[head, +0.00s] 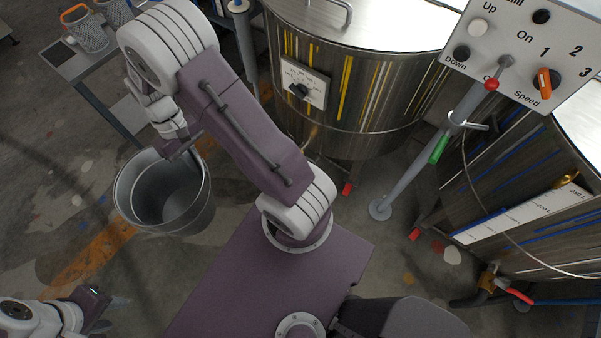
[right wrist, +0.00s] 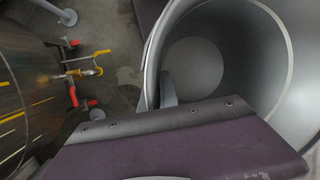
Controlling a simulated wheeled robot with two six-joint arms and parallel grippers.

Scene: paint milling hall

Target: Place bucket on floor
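The grey metal bucket (head: 205,205) is at left in the head view, upright or nearly so and empty inside. My right gripper (head: 186,148) is at its back rim and appears shut on it. In the right wrist view the bucket (right wrist: 255,50) fills the upper right, and a grey finger (right wrist: 168,90) of my right gripper lies against its wall. Whether the bucket's base touches the floor (head: 60,250) is unclear. My left gripper (head: 97,308) is low at the left, away from the bucket; its finger gap is not clear.
A steel vat (head: 350,110) stands behind, another vat (head: 520,210) at right, and a control panel (head: 525,45) on a grey post. A table (head: 65,60) with metal containers (head: 85,30) is at top left. The floor around an orange line (head: 95,258) is mostly clear.

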